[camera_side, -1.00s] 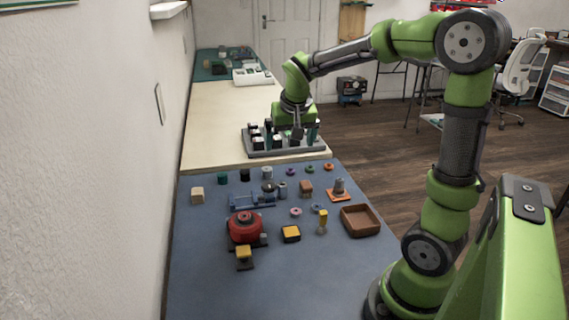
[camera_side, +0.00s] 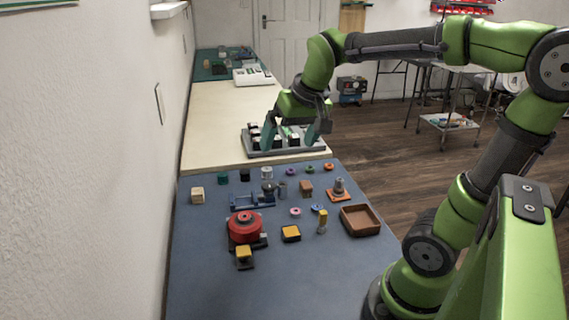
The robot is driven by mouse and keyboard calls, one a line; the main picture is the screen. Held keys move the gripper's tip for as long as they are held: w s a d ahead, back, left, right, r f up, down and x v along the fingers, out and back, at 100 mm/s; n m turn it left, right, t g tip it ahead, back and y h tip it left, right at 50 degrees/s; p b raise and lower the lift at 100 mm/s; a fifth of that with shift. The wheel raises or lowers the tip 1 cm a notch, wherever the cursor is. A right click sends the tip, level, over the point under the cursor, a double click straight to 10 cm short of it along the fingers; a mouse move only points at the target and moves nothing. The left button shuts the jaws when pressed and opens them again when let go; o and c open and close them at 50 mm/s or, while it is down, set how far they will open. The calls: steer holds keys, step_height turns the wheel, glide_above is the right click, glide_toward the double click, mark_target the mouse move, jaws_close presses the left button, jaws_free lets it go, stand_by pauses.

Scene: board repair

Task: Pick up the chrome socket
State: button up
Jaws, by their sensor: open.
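My gripper (camera_side: 292,144) is open, its two fingers spread over the grey rack (camera_side: 285,152) on the cream bench section. I cannot tell whether anything is between the fingers. Two small silvery cylinders stand on the blue mat in front of the rack: one pale cylinder (camera_side: 267,173) near the mat's back edge and a greyer one (camera_side: 283,190) beside the blue fixture. Either could be the chrome socket; at this size I cannot tell which. My gripper is beyond both and apart from them.
The rack holds several dark and white-topped pieces. On the blue mat (camera_side: 300,285) are a red round device (camera_side: 244,228), the blue fixture (camera_side: 243,203), a brown tray (camera_side: 361,219), a yellow-topped block (camera_side: 291,233) and several small rings. The mat's front is clear.

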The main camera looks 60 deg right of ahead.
steer(key=s+a+f+n+t+y, duration=0.2)
steer(key=s+a+f, duration=0.1)
steer(key=s+a, duration=0.4)
steer(key=shift+s+a+y, duration=0.2)
steer(key=shift+a+y, duration=0.2)
steer(key=shift+a, duration=0.4)
steer(key=shift+s+a+t, duration=0.2)
steer(key=shift+t, duration=0.1)
steer(key=shift+c, duration=1.1)
steer(key=shift+r, duration=0.2)
steer(key=c, duration=0.5)
